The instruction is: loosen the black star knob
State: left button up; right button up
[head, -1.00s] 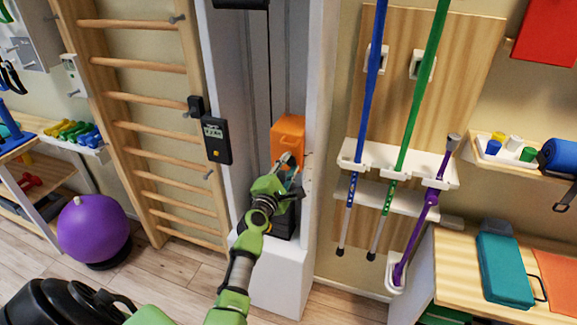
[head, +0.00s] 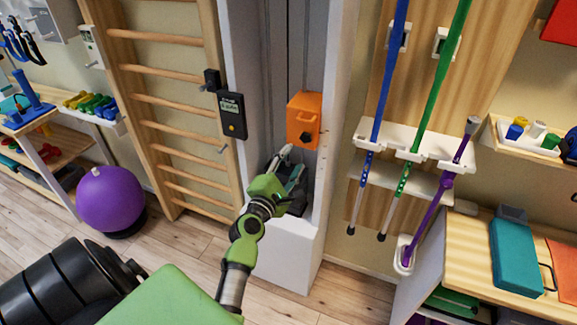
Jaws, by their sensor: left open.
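The black star knob (head: 306,137) sits low on the front of an orange block (head: 303,112), which is on the white upright column. The knob shows as a small dark shape and nothing covers it. My left gripper (head: 290,159) is open and empty, just below and left of the knob and apart from it in the picture. The gripper and wrist hide part of the dark items at the foot of the column. My right gripper is not in view.
The white column (head: 334,100) has raised sides around its recess. A black display unit (head: 232,116) is left of it, beside wooden wall bars (head: 165,100). A rack (head: 420,150) with blue, green and purple poles stands close on the right. A purple ball (head: 110,198) lies on the left.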

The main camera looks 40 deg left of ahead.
pick_arm(q)
jog(key=shift+v, duration=1.1)
